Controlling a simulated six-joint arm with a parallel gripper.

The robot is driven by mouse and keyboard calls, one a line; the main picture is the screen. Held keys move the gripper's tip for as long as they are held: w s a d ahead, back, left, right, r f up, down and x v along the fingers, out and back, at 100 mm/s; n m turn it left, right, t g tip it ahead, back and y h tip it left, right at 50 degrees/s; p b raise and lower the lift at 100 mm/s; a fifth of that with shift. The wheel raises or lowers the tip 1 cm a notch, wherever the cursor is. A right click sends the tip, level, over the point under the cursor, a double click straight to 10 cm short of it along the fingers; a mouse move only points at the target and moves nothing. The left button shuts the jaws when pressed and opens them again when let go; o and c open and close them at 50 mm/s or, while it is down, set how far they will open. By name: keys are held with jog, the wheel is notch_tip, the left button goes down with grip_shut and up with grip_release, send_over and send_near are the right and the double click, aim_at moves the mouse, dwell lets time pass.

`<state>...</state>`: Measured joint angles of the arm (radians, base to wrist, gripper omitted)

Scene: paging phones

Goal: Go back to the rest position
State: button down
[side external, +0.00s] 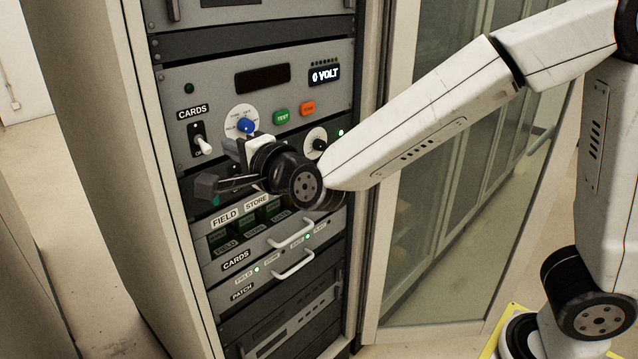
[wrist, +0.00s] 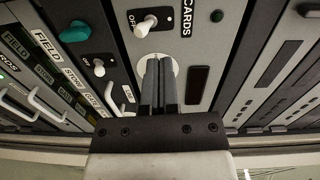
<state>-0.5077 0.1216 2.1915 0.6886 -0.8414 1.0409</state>
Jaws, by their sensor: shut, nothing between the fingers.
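My gripper (side external: 229,144) is at the front of the equipment rack, just below and left of the blue knob (side external: 245,125) in the side view. In the wrist view my gripper (wrist: 157,62) shows its two dark fingers side by side, shut with nothing between them. The fingers cover most of the white dial disc (wrist: 166,66) there. The side view does not show clearly whether the tips touch the panel. My arm reaches across from the right.
The CARDS toggle (side external: 203,145) is left of my gripper. Green (side external: 282,117) and orange (side external: 308,108) buttons sit above right. Below, two handles (side external: 292,264) stick out from the rack. A teal knob (wrist: 73,32) shows in the wrist view. Glass doors stand on the right.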

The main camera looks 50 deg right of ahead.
jog(key=s+d+f+n+g+y, duration=0.1)
jog(key=s+d+f+n+g, duration=0.3)
jog(key=f, duration=0.3)
jog(key=s+d+f+n+g, duration=0.1)
jog(key=d+f+n+g, duration=0.3)
jog(key=f+n, duration=0.2)
jog(key=s+d+f+n+g, duration=0.3)
jog(key=s+d+f, duration=0.1)
jog(key=s, duration=0.3)
jog(key=s+d+f+n+g+h, duration=0.1)
jog(key=s+d+f+n+g, duration=0.3)
jog(key=s, duration=0.3)
jog(key=shift+d+f, duration=0.35)
jog(key=shift+f, duration=0.25)
